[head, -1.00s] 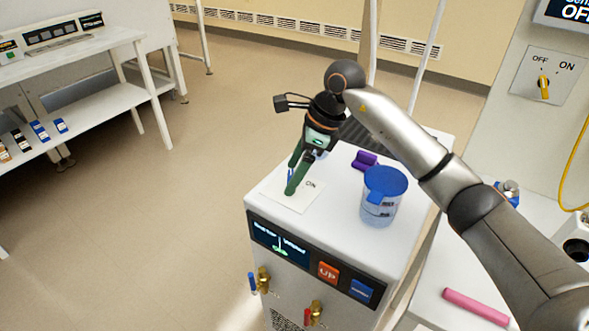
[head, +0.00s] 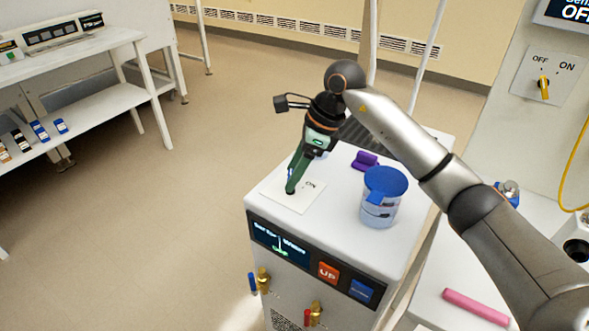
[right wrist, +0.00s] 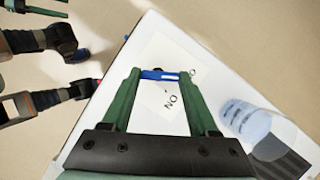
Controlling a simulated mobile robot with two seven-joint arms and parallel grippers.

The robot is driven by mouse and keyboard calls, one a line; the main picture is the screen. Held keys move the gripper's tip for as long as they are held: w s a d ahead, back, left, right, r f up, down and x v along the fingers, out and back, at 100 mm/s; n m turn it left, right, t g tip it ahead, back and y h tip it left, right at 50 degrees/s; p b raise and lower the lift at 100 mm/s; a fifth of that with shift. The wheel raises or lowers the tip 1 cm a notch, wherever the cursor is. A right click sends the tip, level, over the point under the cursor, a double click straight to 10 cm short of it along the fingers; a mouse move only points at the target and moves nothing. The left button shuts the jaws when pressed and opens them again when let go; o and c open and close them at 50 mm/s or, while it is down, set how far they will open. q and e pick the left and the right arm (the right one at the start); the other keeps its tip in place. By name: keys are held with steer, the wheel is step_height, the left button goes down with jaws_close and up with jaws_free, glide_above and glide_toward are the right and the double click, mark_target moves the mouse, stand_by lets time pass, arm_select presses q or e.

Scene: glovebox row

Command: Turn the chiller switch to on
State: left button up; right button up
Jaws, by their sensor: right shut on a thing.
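The chiller (head: 330,251) is a white cabinet with a dark front panel, in the middle of the head view. On its top lies a white switch plate (head: 312,199) with a printed ON; the plate also shows in the right wrist view (right wrist: 155,100). My right gripper (head: 291,189) points down at the plate. In the right wrist view its green fingers are shut on the blue switch handle (right wrist: 158,75), which spans between the tips. Fingers and handle cover part of the lettering. My left gripper (right wrist: 42,8) shows partly at that view's top left, its fingers apart.
A wall panel with a yellow knob (head: 543,87) is at the right. A pink cylinder (head: 476,307) lies on the right bench. Floor left of the chiller is clear.

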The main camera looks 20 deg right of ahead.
steer(key=shift+m, duration=0.3)
steer(key=shift+s+a+m+t+h, duration=0.15)
steer(key=shift+m+t+h, duration=0.25)
steer(key=shift+m, duration=0.9)
steer(key=shift+s+d+m+t+h, duration=0.15)
steer(key=shift+m+t, duration=0.35)
steer(key=shift+m, duration=0.8)
steer(key=shift+a, duration=0.1)
steer(key=o, duration=1.4)
steer(key=v, duration=1.2)
steer(key=shift+s+r+p, duration=0.1)
steer(key=shift+r+p, duration=0.15)
steer(key=shift+p, duration=0.1)
